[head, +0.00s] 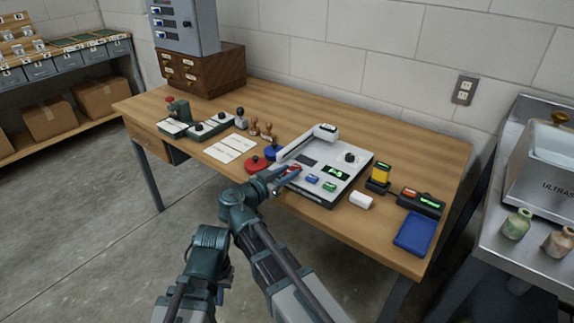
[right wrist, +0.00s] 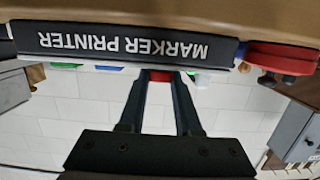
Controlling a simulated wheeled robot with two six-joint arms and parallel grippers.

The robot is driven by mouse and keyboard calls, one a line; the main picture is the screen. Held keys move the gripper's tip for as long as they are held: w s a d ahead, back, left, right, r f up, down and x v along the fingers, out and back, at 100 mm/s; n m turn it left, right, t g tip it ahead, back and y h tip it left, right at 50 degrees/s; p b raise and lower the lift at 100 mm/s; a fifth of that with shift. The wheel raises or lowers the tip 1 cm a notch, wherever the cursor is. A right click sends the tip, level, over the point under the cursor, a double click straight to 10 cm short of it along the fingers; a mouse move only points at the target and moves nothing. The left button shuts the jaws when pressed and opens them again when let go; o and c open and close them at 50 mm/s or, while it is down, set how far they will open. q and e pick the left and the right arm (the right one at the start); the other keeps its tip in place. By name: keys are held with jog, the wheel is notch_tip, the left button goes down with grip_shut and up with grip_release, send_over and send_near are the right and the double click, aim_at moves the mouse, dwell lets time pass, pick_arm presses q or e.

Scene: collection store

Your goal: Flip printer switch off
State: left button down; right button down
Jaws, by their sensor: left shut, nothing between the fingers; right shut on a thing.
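The marker printer (head: 358,168) is a pale flat unit near the desk's front edge, with a raised arm, a black knob, a lit green display, a blue button and a green button. Its black front with upside-down lettering shows in the right wrist view (right wrist: 140,43). A red switch (head: 294,168) is at its left front part, mostly covered by my right gripper (head: 286,173). In the right wrist view the fingers are shut on the red switch (right wrist: 160,75). Its on or off position is hidden. My left gripper (head: 219,297) is shut and empty, low in front of the desk.
Red and blue ink pads (head: 257,164) lie left of the printer, close to my right arm. A white block (head: 361,200), a yellow-topped device (head: 380,174) and a blue pad (head: 415,233) stand to its right. A steel bench (head: 485,210) is at far right.

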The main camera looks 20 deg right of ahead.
jog(key=r+g+y+p, duration=0.1)
jog(key=p, duration=0.2)
jog(key=shift+w+d, duration=0.1)
jog(key=shift+f+g+y+p, duration=0.15)
jog(key=shift+g+y+p, duration=0.15)
jog(key=shift+y+p, duration=0.25)
jog(key=c, duration=0.6)
grip_release()
